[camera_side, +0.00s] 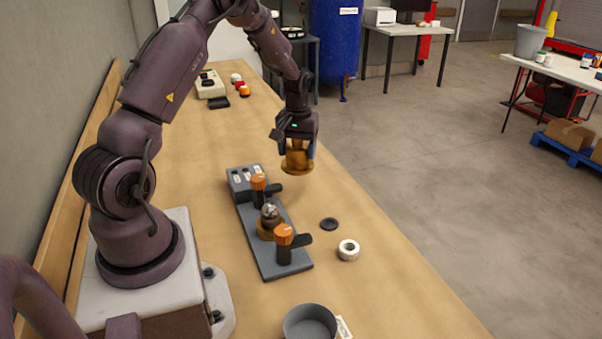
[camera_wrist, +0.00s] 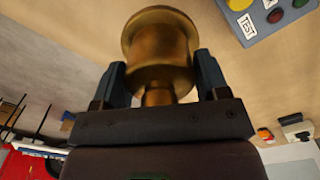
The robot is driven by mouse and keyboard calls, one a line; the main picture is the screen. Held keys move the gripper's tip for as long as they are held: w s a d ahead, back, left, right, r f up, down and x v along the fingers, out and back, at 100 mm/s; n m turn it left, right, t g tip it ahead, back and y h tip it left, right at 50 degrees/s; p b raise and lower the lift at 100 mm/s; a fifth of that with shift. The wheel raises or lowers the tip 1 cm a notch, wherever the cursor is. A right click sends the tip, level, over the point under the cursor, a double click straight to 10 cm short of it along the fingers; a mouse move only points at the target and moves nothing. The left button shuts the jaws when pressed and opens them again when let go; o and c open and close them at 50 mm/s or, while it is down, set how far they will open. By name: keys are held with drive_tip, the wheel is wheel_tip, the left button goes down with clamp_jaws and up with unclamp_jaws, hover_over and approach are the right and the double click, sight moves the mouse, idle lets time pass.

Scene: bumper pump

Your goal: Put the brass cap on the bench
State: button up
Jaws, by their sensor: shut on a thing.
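The brass cap (camera_side: 297,161) is a flanged, gold-coloured piece held by my gripper (camera_side: 297,143). In the side view it hangs above the bench (camera_side: 345,215), past the far right end of the grey fixture plate (camera_side: 270,256); I see no contact with the bench. In the wrist view the cap (camera_wrist: 159,50) sits between the two fingers of my gripper (camera_wrist: 158,75), its wide flange pointing away from the palm. The fingers are shut on its narrower part. The cap's far face is hidden.
The fixture carries two orange-knobbed clamps (camera_side: 284,236) around a brass-based part (camera_side: 269,221) with a silvery top. A black disc (camera_side: 329,224), a white ring (camera_side: 348,250) and a grey bowl (camera_side: 310,322) lie nearby. A button box (camera_side: 246,181) stands at the plate's far end. Bench right of it is clear.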

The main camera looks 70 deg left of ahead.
sight(305, 158)
drive_tip(key=w+f, duration=0.1)
drive_tip(key=w+a+f, duration=0.1)
drive_tip(key=f, duration=0.1)
drive_tip(key=w+a+f, duration=0.1)
drive_tip(key=f, duration=0.1)
drive_tip(key=shift+a, duration=0.2)
drive_tip(key=shift+w+a+f, duration=0.1)
drive_tip(key=shift+w+f, duration=0.05)
drive_tip(key=shift+f, duration=1.45)
drive_tip(key=shift+f, duration=0.2)
drive_tip(key=o, duration=1.1)
drive_tip(key=shift+r, duration=0.15)
